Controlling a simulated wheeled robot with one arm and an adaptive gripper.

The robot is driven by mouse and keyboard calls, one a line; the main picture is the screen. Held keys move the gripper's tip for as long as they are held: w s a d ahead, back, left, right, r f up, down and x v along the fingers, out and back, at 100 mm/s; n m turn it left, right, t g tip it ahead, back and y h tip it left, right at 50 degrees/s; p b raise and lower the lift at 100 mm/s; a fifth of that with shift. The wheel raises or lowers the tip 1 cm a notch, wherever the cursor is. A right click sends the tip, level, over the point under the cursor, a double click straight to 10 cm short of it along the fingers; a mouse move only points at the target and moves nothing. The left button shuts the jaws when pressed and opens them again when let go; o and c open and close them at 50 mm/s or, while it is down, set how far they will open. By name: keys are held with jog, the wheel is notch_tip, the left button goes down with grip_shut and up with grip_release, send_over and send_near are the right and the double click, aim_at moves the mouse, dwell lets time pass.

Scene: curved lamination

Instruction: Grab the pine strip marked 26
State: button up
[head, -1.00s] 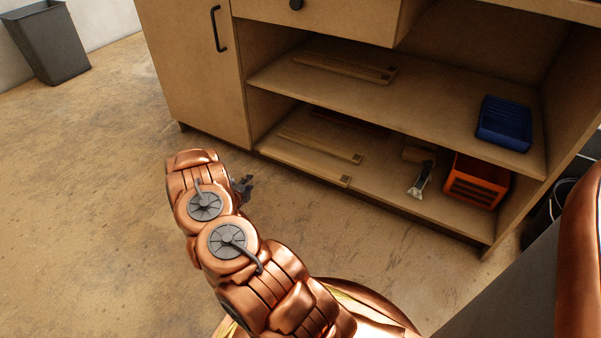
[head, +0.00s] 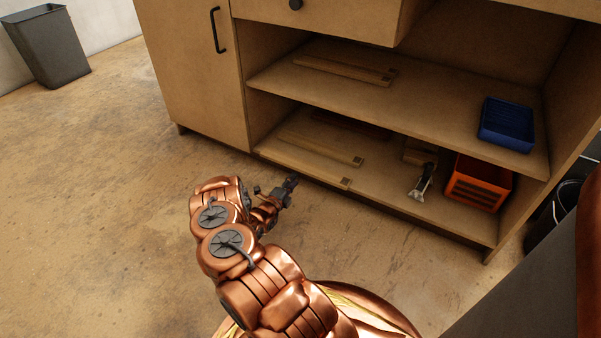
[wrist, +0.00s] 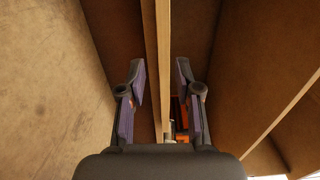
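Several wooden strips lie in the open cabinet. On the lower shelf are a pale strip (head: 320,148), another pale strip at the front edge (head: 305,164) and a darker reddish strip (head: 350,122) further back. Light strips (head: 343,69) lie on the upper shelf. Small dark marks show on some strip ends, but the numbers are too small to read, so I cannot tell which is 26. My gripper (head: 288,190) is in front of the lower shelf, short of the strips. In the wrist view my gripper (wrist: 160,70) is open and empty, with its fingers apart.
The lower shelf also holds an orange crate (head: 478,184) and a brush-like tool (head: 420,184). A blue tray (head: 506,123) sits on the upper shelf. Pale board edges (wrist: 163,55) run between the fingers in the wrist view. Open floor (head: 110,210) lies left.

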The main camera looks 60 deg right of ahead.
jog(key=shift+w+d, duration=0.15)
jog(key=shift+d, duration=2.75)
grip_shut()
jog(key=shift+f, duration=0.25)
jog(key=shift+r+p, duration=0.7)
jog(key=shift+r, duration=0.7)
jog(key=a+r+b, duration=0.1)
jog(key=a+r, duration=0.4)
jog(key=a, duration=0.9)
jog(key=shift+s, duration=0.35)
